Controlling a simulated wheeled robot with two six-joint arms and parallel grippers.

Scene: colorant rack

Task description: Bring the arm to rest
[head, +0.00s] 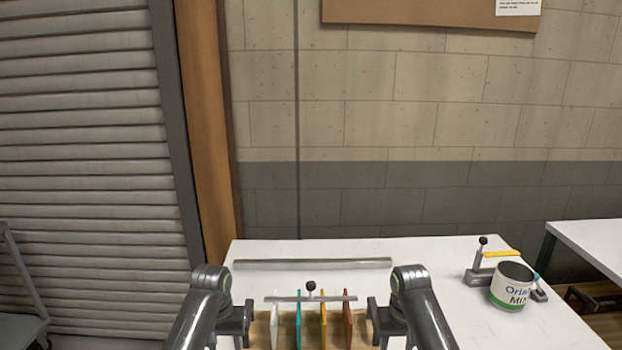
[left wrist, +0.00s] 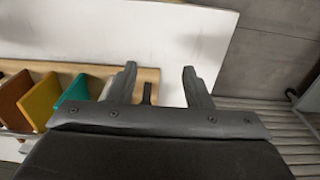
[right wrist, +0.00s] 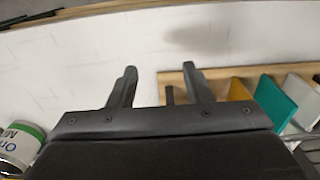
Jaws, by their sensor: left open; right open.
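My left gripper (head: 241,322) is at the left end of the colorant rack (head: 287,332) in the head view. Its fingers (left wrist: 160,78) are apart in the left wrist view, with nothing between them. My right gripper (head: 378,324) is at the rack's right end. Its fingers (right wrist: 158,78) are also apart and empty in the right wrist view. Both arms come in from the bottom edge, roughly mirrored. The rack is wooden and holds upright white, teal (head: 299,325), yellow (head: 323,325) and brown (head: 347,327) panels. Its lower part is cut off.
A white table (head: 430,262) carries the rack, with a grey bar (head: 312,263) behind it. A labelled can (head: 512,287) stands at the right, beside a small fixture with a yellow handle (head: 500,254). The table between right arm and can is clear.

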